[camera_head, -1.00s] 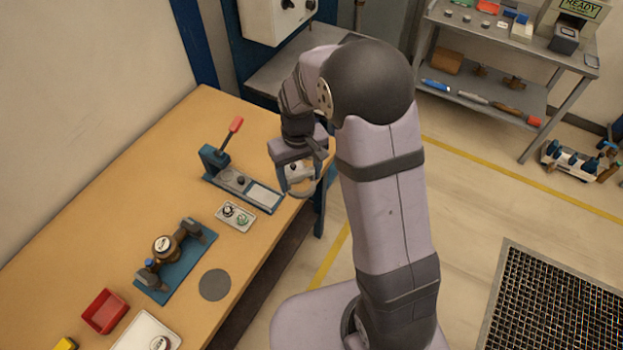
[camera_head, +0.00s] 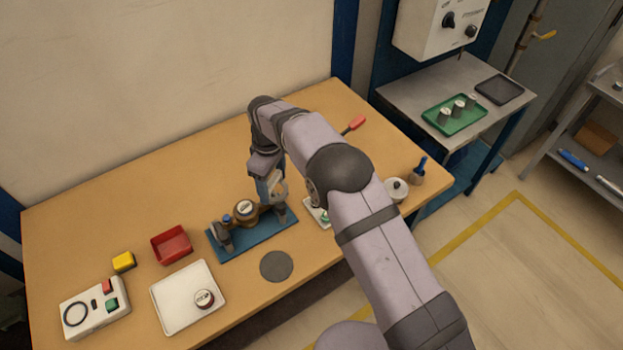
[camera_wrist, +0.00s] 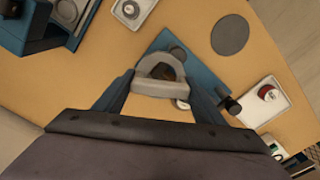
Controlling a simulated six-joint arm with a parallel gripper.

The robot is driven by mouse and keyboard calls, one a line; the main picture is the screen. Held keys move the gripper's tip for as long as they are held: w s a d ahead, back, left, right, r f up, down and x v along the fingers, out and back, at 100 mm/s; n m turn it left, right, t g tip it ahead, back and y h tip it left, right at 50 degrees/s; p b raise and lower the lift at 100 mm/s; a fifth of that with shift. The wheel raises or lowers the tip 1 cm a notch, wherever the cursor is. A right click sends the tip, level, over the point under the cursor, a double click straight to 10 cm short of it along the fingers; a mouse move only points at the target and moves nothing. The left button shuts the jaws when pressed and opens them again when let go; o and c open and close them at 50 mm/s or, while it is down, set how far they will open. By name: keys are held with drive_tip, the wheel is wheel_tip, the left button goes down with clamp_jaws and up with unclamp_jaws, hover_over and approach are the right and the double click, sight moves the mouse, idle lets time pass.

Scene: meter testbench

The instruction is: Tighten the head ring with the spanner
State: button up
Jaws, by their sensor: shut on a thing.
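A brass meter body (camera_head: 245,211) with a round white face sits in a blue fixture (camera_head: 228,254) on the bench, between dark clamps. Its head ring is too small to make out clearly. My gripper (camera_head: 272,190) is above the right part of the fixture. In the wrist view my gripper (camera_wrist: 161,88) is shut on the grey spanner (camera_wrist: 160,87), whose curved hook end points away from me. The spanner is over the blue plate (camera_wrist: 207,76) and hides most of the meter; a bit of brass shows below it. I cannot tell whether the spanner touches the meter.
A red bin (camera_head: 172,245), a white tray (camera_head: 160,292) with a small round part and a control box (camera_head: 96,309) are left of the fixture. A dark round pad (camera_head: 277,266) lies in front. A lever tool with a red handle (camera_head: 355,124) stands behind right.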

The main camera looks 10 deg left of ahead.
sight(243, 208)
drive_tip(key=s+a+f+n, duration=0.1)
drive_tip(key=a, duration=0.1)
drive_tip(key=s+a+f+n+b, duration=0.1)
drive_tip(key=s+a, duration=0.1)
drive_tip(key=s+a+f+n, duration=0.1)
drive_tip(key=a, duration=0.2)
drive_tip(key=shift+s+f+b, duration=0.2)
drive_tip(key=shift+b, duration=0.15)
drive_tip(key=shift+c, duration=0.6)
drive_tip(key=shift+s+a+f+n, duration=0.25)
drive_tip(key=shift+s+f+n, duration=0.1)
drive_tip(key=shift+s+n, duration=0.15)
drive_tip(key=shift+s+f, duration=0.1)
drive_tip(key=shift+c, duration=0.5)
drive_tip(key=shift+f, duration=0.1)
drive_tip(key=shift+m, duration=0.3)
